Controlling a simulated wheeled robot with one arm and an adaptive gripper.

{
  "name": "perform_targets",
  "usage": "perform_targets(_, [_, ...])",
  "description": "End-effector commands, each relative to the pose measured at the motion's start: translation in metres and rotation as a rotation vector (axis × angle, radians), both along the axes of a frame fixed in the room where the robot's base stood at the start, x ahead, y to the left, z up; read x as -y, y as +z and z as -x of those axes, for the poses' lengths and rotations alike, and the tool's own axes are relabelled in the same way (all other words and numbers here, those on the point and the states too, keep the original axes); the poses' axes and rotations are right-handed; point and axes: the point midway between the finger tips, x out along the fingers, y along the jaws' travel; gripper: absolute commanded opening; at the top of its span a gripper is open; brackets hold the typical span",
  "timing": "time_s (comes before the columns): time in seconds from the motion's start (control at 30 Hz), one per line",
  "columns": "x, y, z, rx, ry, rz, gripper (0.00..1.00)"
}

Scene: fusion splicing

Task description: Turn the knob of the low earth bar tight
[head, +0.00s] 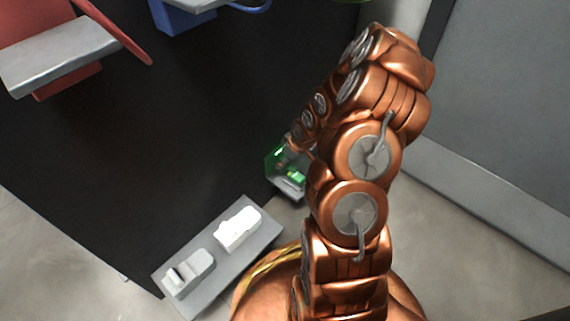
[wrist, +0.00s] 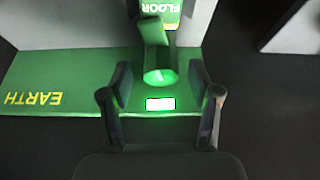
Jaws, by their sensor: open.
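The low earth bar is a green panel (wrist: 60,75) in the wrist view, with yellow EARTH lettering at its left. A green knob (wrist: 158,76) with a raised, bar-like part stands out from it near the middle. A small bright white rectangle (wrist: 160,103) lies just below the knob. My gripper (wrist: 160,84) is open, with one finger on each side of the knob and a visible gap on both sides. In the head view the green bar (head: 292,172) shows low beside the dark cabinet, partly hidden by my arm. My fingers are hard to make out there.
In the head view, a grey tray (head: 218,262) with white and grey devices stands at lower left. A red holder (head: 62,52) and a blue one (head: 188,14) sit on the dark surface. A grey wall is at right.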

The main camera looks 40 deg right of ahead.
Motion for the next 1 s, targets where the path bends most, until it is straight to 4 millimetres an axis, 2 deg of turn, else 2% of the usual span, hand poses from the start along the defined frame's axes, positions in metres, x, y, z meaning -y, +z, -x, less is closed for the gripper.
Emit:
perform_targets(0.03, [-0.0014, -0.0093, -0.0021, -0.002, 0.002, -0.001, 0.62])
perform_targets(0.13, [-0.0024, -0.0161, -0.0045, -0.002, 0.001, -0.001, 0.62])
perform_targets(0.43, [-0.0025, -0.0168, -0.0057, -0.002, 0.001, -0.001, 0.61])
perform_targets(1.0, [-0.0025, -0.0166, -0.0056, -0.003, 0.001, -0.001, 0.02])
